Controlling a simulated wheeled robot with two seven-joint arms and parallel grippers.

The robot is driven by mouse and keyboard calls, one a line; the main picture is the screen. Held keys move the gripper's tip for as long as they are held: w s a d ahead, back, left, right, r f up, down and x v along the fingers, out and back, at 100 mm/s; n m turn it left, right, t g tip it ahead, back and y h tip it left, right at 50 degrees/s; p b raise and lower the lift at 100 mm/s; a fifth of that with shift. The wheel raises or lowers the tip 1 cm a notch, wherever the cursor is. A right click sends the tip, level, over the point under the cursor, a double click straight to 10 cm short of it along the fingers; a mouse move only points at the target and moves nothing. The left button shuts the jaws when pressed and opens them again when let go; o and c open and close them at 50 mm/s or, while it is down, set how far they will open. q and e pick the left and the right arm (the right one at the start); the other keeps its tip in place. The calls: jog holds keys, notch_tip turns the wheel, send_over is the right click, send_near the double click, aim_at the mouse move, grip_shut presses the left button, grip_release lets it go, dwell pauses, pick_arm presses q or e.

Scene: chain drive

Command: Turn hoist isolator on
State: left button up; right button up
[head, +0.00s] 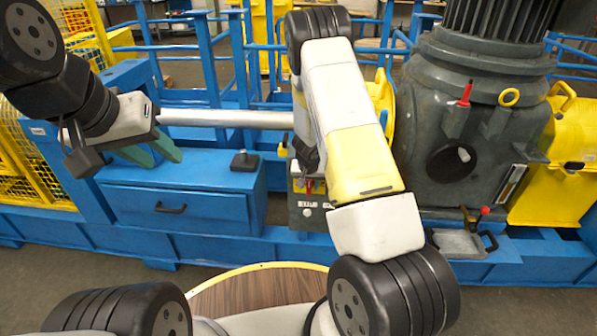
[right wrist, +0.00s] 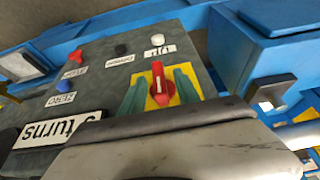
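A red rotary switch (right wrist: 158,84) on a yellow plate (right wrist: 183,92), apparently the hoist isolator, sits on a grey control panel (right wrist: 95,80) in the right wrist view. Its handle stands nearly upright in that picture. My right gripper (right wrist: 160,92) has its green fingers on either side of the switch. Whether they touch it I cannot tell. My left gripper (head: 150,152) is open and empty above the blue cabinet at the left.
The panel also has a red button (right wrist: 77,56), a blue button (right wrist: 64,87), a black knob (right wrist: 121,49) and a white one (right wrist: 157,40). A silver shaft (head: 225,118) runs beside my left gripper. A blue drawer cabinet (head: 215,208) and a dark gearbox (head: 455,130) flank the panel.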

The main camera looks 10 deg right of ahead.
jog(key=shift+x, duration=1.05)
jog(key=shift+c, duration=0.5)
grip_shut()
